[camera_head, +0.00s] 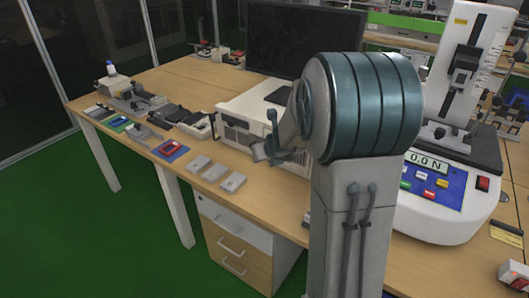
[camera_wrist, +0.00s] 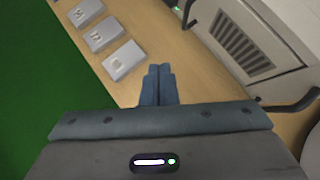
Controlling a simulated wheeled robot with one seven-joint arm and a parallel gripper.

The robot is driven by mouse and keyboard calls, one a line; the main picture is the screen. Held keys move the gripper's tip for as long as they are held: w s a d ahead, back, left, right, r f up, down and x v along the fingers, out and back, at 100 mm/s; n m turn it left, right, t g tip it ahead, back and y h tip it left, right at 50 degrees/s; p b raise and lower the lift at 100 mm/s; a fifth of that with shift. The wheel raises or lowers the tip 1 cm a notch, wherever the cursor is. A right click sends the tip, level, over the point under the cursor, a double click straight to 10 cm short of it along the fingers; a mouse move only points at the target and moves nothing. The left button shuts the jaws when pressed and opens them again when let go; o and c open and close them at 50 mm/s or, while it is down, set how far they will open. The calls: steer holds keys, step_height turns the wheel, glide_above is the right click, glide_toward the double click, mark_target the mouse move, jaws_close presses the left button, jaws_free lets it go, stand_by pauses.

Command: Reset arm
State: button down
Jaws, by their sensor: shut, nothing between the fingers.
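My gripper (camera_wrist: 158,84) shows in the wrist view with its two blue-grey fingers together and nothing between them. It is over the wooden table near the front edge, beside the white computer case (camera_wrist: 240,40). In the head view my arm rises in the foreground and hides part of the table behind it. My gripper (camera_head: 262,152) shows there to the left of the arm, in front of the computer case (camera_head: 238,131).
Several small grey boxes (camera_head: 215,173) lie along the front edge of the table (camera_head: 181,82). A dark monitor (camera_head: 300,40) stands behind the case. A test stand with a blue panel (camera_head: 433,183) is at the right. Green floor (camera_head: 90,235) lies clear at the front left.

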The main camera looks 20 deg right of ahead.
steer(key=s+a+r+n+g+y+p, duration=0.15)
steer(key=s+a+r+n, duration=0.25)
steer(key=s+a+n, duration=0.45)
steer(key=s+a+r+n+g+y+p, duration=0.1)
steer(key=s+a+r+n+y, duration=0.25)
steer(key=n, duration=0.75)
steer(key=s+d+n+g+h, duration=0.1)
steer(key=s+n+g+h, duration=0.1)
steer(key=s+n, duration=0.6)
steer(key=s+d+r+n+g+h+p, duration=0.1)
steer(key=s+d+n+h, duration=0.1)
steer(key=s+n, duration=0.6)
steer(key=shift+s+d+r+g+h, duration=0.15)
steer(key=shift+s+r+g+h, duration=0.15)
steer(key=shift+s+h, duration=0.3)
steer(key=c, duration=2.1)
jaws_free()
steer(key=shift+w, duration=0.1)
steer(key=shift+c, duration=0.2)
